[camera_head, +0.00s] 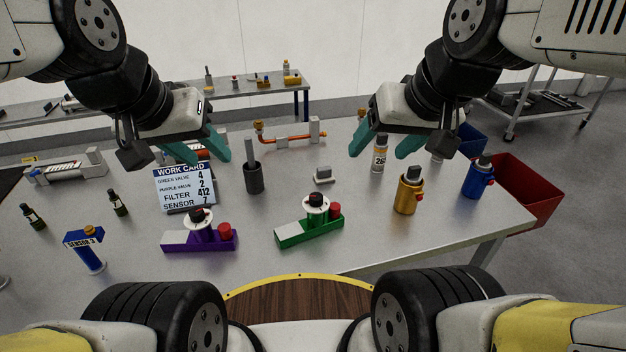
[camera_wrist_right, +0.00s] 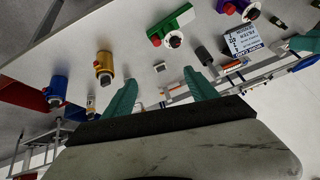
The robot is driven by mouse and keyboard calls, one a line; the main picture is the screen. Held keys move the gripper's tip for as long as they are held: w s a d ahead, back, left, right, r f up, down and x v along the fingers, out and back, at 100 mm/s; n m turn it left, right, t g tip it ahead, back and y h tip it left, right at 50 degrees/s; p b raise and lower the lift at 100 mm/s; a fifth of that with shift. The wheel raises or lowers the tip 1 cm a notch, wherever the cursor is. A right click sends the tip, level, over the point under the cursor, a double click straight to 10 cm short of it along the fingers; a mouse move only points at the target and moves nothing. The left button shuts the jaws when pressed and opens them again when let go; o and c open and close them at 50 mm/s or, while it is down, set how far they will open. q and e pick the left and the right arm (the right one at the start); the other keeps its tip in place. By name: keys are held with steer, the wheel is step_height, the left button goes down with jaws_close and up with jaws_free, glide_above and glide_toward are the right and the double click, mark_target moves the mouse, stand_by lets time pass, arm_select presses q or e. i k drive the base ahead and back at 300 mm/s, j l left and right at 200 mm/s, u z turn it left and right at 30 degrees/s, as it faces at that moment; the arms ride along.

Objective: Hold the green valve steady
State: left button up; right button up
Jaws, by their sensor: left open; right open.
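The green valve (camera_head: 309,225) stands upright on the near middle of the grey table, with a white and black knob on top and a red cap at its right end. It also shows at the top of the right wrist view (camera_wrist_right: 170,24). My left gripper (camera_head: 207,152) is open and empty above the work card, away from the valve. My right gripper (camera_head: 384,143) is open near the spray can, behind and to the right of the valve. Neither gripper touches the valve. The purple valve (camera_head: 199,236) stands to its left.
A work card (camera_head: 184,186), dark cup (camera_head: 254,178), spray can (camera_head: 379,156), gold canister (camera_head: 407,192), blue canister (camera_head: 478,178) and blue sensor (camera_head: 88,252) stand on the table. A red bin (camera_head: 528,190) is at the right. Bare table surrounds the green valve.

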mark_target(316, 198)
steer(key=k+l+u, duration=0.5)
steer(key=l, duration=0.45)
steer(key=k+l+u, duration=0.5)
steer(key=k+l, duration=0.2)
steer(key=k, duration=0.1)
